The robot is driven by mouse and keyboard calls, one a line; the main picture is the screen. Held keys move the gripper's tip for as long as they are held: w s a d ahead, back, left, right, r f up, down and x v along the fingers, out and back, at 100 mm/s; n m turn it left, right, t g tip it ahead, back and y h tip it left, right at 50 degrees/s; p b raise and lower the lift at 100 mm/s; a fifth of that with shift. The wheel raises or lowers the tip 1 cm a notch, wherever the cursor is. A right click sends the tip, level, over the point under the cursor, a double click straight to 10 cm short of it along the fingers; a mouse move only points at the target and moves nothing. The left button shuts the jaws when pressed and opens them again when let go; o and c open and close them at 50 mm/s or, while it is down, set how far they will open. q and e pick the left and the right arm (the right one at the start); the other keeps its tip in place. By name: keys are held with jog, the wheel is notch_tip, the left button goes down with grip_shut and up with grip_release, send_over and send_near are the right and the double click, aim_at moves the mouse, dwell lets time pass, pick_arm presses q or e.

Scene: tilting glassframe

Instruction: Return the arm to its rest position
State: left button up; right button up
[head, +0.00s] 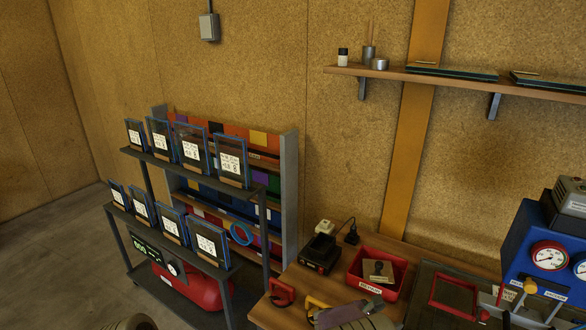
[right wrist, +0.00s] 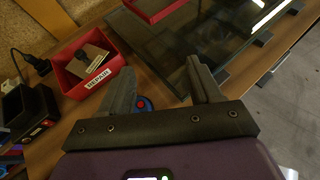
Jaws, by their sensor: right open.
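My right gripper (right wrist: 160,78) is open in the right wrist view, its two grey fingers spread with nothing held between them. It is over the wooden bench (right wrist: 215,38). A small blue and red round object (right wrist: 144,104) shows below the fingers, apparently on the bench. In the head view my right gripper's purple-grey body (head: 342,315) shows at the bottom edge, over the bench front; its fingers are hard to make out there. A round part of my own body shows at the bottom left. My left gripper is not seen.
A red bin (head: 378,287) with a label stands on the bench beside a black charger (head: 320,254). A dark glass panel (right wrist: 205,40) lies nearby. A blue machine with gauges (head: 548,256) stands at right. A rack (head: 184,175) of blue-framed panes stands at left.

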jog(key=s+a+f+m+g+y+b, duration=0.2)
jog(key=s+f+m+g+y, duration=0.15)
jog(key=s+f, duration=0.65)
jog(key=s+a+f+m+g+y+b, duration=0.4)
jog(key=s+f, duration=0.3)
jog(key=f, duration=0.8)
pick_arm(q)
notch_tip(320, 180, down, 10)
jog(key=b, duration=0.4)
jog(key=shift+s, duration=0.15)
pick_arm(e)
jog(key=s+a+f+m+t+y, duration=0.2)
jog(key=s+a+f+m+y, duration=0.6)
jog(key=m, duration=1)
jog(key=shift+s+a+f+t, duration=0.35)
jog(key=shift+s+a+f, duration=0.3)
jog(key=shift+s, duration=0.05)
